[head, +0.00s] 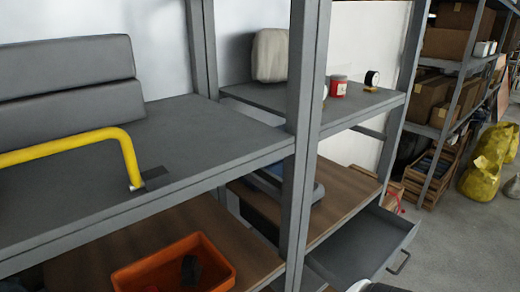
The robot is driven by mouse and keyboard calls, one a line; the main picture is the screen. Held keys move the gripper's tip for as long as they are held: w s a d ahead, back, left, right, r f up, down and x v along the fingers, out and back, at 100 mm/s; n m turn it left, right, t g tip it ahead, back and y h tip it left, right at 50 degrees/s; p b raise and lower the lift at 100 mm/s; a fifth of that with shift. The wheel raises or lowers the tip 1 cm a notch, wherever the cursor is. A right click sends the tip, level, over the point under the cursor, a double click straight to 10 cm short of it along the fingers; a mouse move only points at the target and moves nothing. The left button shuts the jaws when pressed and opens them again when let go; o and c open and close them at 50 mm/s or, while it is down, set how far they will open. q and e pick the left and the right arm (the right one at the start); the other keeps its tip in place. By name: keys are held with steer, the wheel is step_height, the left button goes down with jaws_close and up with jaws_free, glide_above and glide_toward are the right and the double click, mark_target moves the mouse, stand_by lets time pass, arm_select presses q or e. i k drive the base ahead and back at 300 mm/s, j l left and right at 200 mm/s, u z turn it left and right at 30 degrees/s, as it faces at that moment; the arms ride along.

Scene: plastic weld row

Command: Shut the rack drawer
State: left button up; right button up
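The rack drawer (365,246) is grey and stands pulled out at the lower right of the rack, below the brown wooden shelf. Its inside looks empty where I can see it. A dark handle (401,262) sticks out from its front panel at the right. The drawer's near lower part is cut off by the picture's bottom edge. A white and black rounded part, likely of my own arm, shows at the bottom edge in front of the drawer. No gripper fingers of mine show.
A grey rack post (300,150) stands between me and the drawer's left side. An orange bin (175,268) sits on the lower left shelf. A yellow bar (70,146) is on the upper shelf. Free floor (450,240) lies right of the drawer; yellow bags (490,160) stand beyond.

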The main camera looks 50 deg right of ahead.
mark_target(366, 246)
steer(key=z, duration=2.85)
